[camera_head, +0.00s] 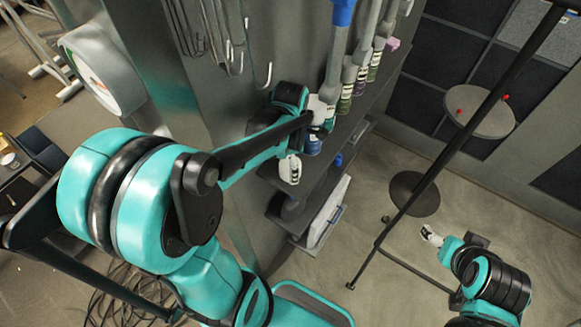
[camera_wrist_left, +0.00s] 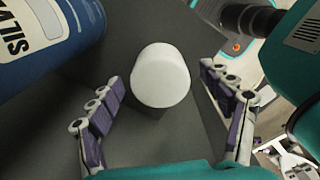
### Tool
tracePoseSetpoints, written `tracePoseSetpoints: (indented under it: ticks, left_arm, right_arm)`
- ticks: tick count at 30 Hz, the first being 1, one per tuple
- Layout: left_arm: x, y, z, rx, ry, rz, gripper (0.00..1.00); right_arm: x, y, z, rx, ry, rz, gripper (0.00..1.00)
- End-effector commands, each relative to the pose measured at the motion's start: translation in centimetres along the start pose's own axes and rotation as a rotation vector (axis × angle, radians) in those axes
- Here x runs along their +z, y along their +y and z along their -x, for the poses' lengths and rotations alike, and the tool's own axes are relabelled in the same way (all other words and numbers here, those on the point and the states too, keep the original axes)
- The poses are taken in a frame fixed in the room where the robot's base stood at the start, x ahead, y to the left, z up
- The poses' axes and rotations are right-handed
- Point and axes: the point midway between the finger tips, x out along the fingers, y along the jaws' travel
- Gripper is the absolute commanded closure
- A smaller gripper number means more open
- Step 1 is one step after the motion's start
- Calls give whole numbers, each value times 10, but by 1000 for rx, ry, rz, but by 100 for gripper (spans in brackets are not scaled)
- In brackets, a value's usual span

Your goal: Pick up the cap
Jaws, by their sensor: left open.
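The cap (camera_wrist_left: 160,75) is a plain white, round piece in the middle of the left wrist view. It stands on a dark grey surface. My left gripper (camera_head: 290,168) is by the shelf in the head view. Its two fingers, with purple pads, are spread wide on either side of the cap in the left wrist view, with visible gaps and no contact. I cannot make out the cap in the head view. My right gripper (camera_head: 432,236) is at the lower right, far from the shelf; its fingers are too small to judge.
A blue bottle (camera_wrist_left: 45,35) with a white label stands close to the left finger. Several bottles stand along the dark shelf (camera_head: 362,105). Metal hooks (camera_head: 235,65) hang on the grey panel. A black pole (camera_head: 455,150) crosses the right side. Open floor lies below the shelf.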

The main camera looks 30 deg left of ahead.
Motion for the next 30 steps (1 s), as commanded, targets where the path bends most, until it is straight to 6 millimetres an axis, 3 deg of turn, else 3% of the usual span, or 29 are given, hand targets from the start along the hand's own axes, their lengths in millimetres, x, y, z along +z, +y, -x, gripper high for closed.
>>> tracePoseSetpoints:
  ticks: [3,11,16,17,30]
  left_arm:
    - [0,0,-15,0,0,-1,21]
    - [0,0,-17,0,0,-1,21]
    - [0,0,-17,1,0,-1,54]
    - [0,0,-17,1,0,-1,57]
    - [1,-1,-14,1,-1,-2,57]
  right_arm:
    - [3,0,-4,0,0,0,24]
    - [2,0,-3,0,0,0,24]
    - [2,0,-3,0,0,0,24]
    - [2,0,-3,0,0,0,24]
    - [2,0,-2,0,0,0,24]
